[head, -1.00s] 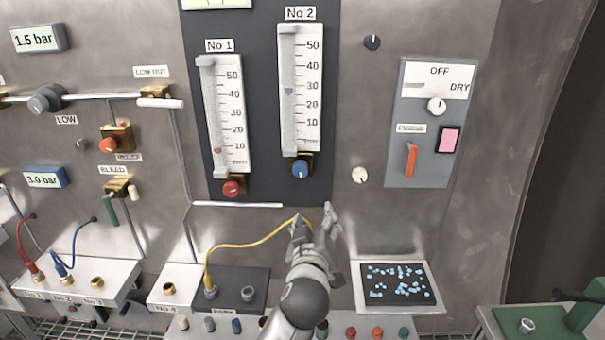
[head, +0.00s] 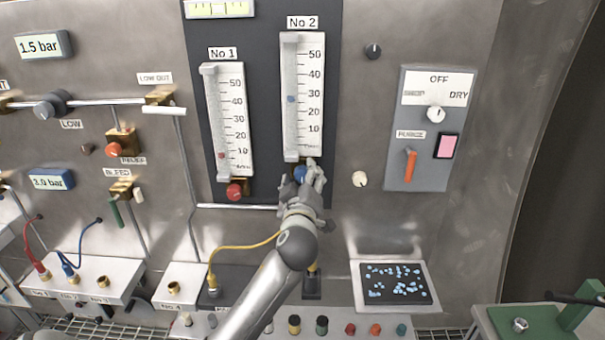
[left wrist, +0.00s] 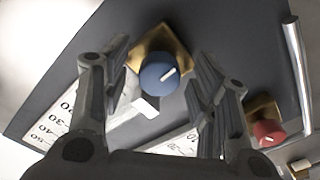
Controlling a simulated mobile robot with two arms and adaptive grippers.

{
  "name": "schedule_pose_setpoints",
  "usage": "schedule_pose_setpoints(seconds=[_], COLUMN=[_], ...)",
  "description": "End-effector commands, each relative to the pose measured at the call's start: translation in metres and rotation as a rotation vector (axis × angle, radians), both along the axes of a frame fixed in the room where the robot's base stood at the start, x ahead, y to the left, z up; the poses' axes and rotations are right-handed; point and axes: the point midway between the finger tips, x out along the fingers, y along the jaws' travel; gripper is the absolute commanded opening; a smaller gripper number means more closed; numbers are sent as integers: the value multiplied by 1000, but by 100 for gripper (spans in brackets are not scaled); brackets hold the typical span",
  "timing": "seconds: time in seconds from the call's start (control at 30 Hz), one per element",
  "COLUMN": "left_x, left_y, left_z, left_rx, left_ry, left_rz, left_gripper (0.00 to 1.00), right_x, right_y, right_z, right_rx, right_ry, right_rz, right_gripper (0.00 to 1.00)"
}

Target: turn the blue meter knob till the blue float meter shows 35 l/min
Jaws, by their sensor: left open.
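The blue meter knob (head: 300,174) sits on a brass block under the No 2 float meter (head: 302,150). In the left wrist view the blue knob (left wrist: 158,76) faces me, its white pointer line aimed to the upper right. The blue float (head: 291,99) stands a little below the 30 mark. My left gripper (head: 309,176) is at the blue knob and partly hides it. In the left wrist view my open left gripper (left wrist: 162,75) has a finger on each side of the knob, with gaps showing. My right gripper is out of view.
The No 1 meter (head: 229,130) and its red knob (head: 235,190) are close on the left; the red knob shows in the left wrist view too (left wrist: 267,132). A grey switch panel (head: 420,178) and a cream knob (head: 360,179) are to the right. A yellow cable (head: 245,246) hangs below.

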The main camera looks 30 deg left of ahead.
Motion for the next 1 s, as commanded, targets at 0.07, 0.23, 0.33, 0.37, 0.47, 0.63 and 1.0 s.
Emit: schedule_pose_setpoints(seconds=[0.07, 0.23, 0.33, 0.37, 0.47, 0.63, 1.0], left_x=[3, 3, 3, 3, 3, 3, 3], left_y=[1, 2, 2, 2, 2, 2, 2], left_z=[0, 0, 0, 0, 0, 0, -1], left_rx=[0, -1, -1, -1, -1, -1, 43], left_ry=[-1, 0, 0, 0, 0, 0, 28], left_rz=[-1, -1, -1, -1, -1, -1, 0], left_gripper=[55, 55, 55, 51, 38, 16, 9], right_x=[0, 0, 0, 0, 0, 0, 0], right_y=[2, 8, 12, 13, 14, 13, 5], right_z=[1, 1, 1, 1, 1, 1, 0], right_rx=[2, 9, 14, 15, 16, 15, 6], right_ry=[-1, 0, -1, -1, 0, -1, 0], right_rz=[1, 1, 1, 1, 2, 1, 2], right_gripper=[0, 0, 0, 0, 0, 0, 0])
